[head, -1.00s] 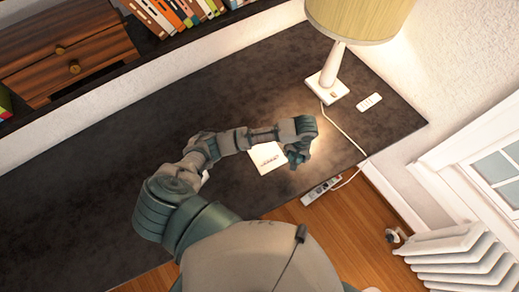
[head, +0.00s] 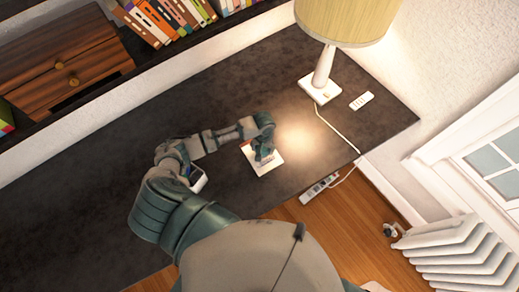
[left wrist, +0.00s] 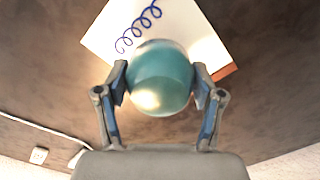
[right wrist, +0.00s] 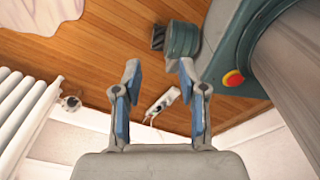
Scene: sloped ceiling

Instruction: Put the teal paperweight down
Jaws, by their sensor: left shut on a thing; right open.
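The teal paperweight (left wrist: 160,78) is a glossy round ball in the left wrist view, between the two fingers of my left gripper (left wrist: 160,88). The gripper is shut on it. Behind the ball lies a white notepad (left wrist: 103,38) with a blue looped scribble. In the head view my left gripper (head: 264,157) is over the same notepad (head: 268,168) on the dark desk; the ball is mostly hidden there. I cannot tell whether the ball touches the pad. My right gripper (right wrist: 160,95) is open and empty above the wooden floor, in the right wrist view.
A lamp (head: 322,82) with a yellowish shade stands on the desk (head: 215,95), with a white remote (head: 361,100) beside it. The lamp's cord crosses the desk's right part. A power strip (head: 318,189) and a radiator (head: 455,245) are off the desk.

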